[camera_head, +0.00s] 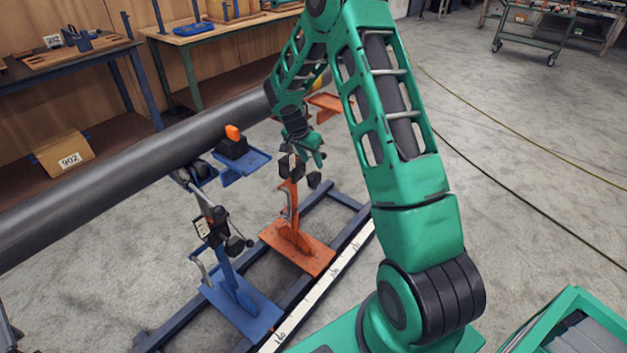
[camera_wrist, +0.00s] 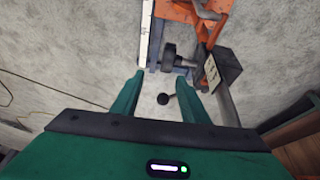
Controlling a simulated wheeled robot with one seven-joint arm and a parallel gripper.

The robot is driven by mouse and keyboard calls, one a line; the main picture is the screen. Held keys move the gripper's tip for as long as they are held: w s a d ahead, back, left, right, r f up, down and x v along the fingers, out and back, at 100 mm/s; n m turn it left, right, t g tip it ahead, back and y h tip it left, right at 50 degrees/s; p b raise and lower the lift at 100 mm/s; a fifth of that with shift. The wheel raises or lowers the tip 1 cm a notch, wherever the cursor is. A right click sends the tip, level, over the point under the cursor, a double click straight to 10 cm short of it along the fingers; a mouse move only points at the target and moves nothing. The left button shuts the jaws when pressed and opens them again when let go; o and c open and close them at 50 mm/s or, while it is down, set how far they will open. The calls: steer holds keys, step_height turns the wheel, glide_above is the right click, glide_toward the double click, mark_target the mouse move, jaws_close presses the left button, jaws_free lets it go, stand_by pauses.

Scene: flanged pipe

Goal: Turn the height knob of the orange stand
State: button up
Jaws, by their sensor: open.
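The orange stand (camera_head: 297,246) stands on the blue floor rails, with a black block on its post. A black knob (camera_head: 314,180) sticks out to the right of the post. My gripper (camera_head: 312,155) is just above the knob, fingers pointing down. In the wrist view my gripper (camera_wrist: 160,82) is open. The thick black knob (camera_wrist: 169,58) lies just beyond the fingertips, beside the orange metal (camera_wrist: 180,10). I cannot tell whether either finger touches anything.
A big dark pipe (camera_head: 130,165) runs across the left. A blue stand (camera_head: 232,290) stands nearer me on the same rails. A black block with a pale plate (camera_wrist: 221,69) is close to the right finger. The floor on the right is mostly clear, with cables.

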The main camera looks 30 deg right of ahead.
mark_target(313, 174)
steer(key=x, duration=0.4)
steer(key=w+a+x, duration=0.1)
steer(key=x, duration=0.8)
steer(key=shift+w+a+f, duration=0.15)
steer(key=shift+w+f, duration=0.15)
steer(key=shift+f, duration=0.05)
steer(key=shift+c, duration=0.6)
jaws_close()
